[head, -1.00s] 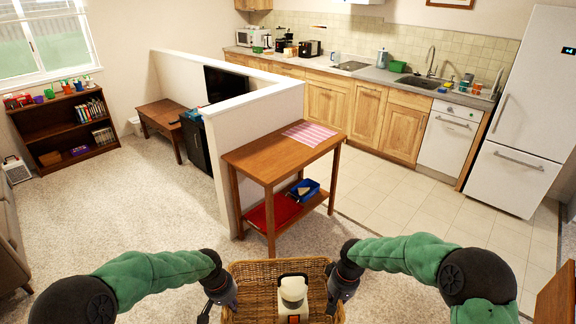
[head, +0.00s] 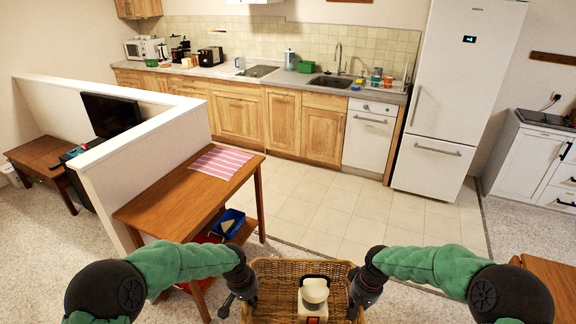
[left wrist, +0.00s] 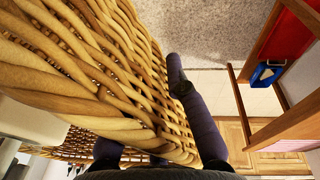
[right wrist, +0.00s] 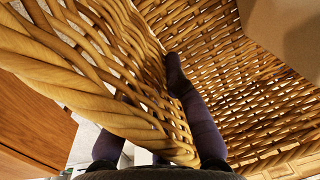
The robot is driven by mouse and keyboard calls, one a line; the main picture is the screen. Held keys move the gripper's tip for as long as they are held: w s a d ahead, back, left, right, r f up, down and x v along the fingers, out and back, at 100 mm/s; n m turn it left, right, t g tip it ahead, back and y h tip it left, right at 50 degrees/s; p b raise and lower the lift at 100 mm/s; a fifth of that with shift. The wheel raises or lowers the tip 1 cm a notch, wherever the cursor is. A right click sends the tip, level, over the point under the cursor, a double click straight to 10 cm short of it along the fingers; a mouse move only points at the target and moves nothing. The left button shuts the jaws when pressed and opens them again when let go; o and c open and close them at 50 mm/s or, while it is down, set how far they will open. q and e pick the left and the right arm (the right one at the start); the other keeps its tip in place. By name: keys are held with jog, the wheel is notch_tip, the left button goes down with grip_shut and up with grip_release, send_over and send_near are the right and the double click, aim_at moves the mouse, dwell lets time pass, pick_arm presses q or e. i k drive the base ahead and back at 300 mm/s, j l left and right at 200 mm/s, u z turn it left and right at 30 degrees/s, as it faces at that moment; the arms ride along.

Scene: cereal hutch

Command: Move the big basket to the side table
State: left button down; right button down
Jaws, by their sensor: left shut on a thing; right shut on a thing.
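The big wicker basket (head: 275,277) is at the bottom of the head view, between my arms. My left gripper (head: 243,290) is shut on its left wall, and my right gripper (head: 362,290) is shut on its right wall. In the left wrist view the woven wall (left wrist: 130,60) lies between the fingers; the far finger is partly hidden. The right wrist view shows the same grip on the other wall (right wrist: 100,60). A white object with a rounded top (head: 314,292) appears to be inside the basket. A wooden table with a striped cloth (head: 165,215) stands ahead and left.
A blue bin (head: 230,222) sits on that table's lower shelf. A white half wall (head: 150,150) runs behind the table. Another wooden tabletop (head: 540,285) shows at the lower right. Tiled floor (head: 330,215) is clear ahead, before the kitchen counter and fridge (head: 455,100).

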aim_at(180, 200)
jog(key=i+l+u, duration=0.1)
jog(key=i, duration=0.4)
jog(key=i+l+u, duration=0.1)
jog(key=i, duration=0.4)
jog(key=i+u, duration=0.45)
jog(key=i+l+u, duration=0.2)
jog(key=i+u, duration=0.3)
jog(key=i+l+u, duration=0.15)
jog(key=i+u, duration=0.2)
jog(key=i+l+u, duration=0.25)
jog(key=u, duration=0.15)
jog(key=i+l+u, duration=0.35)
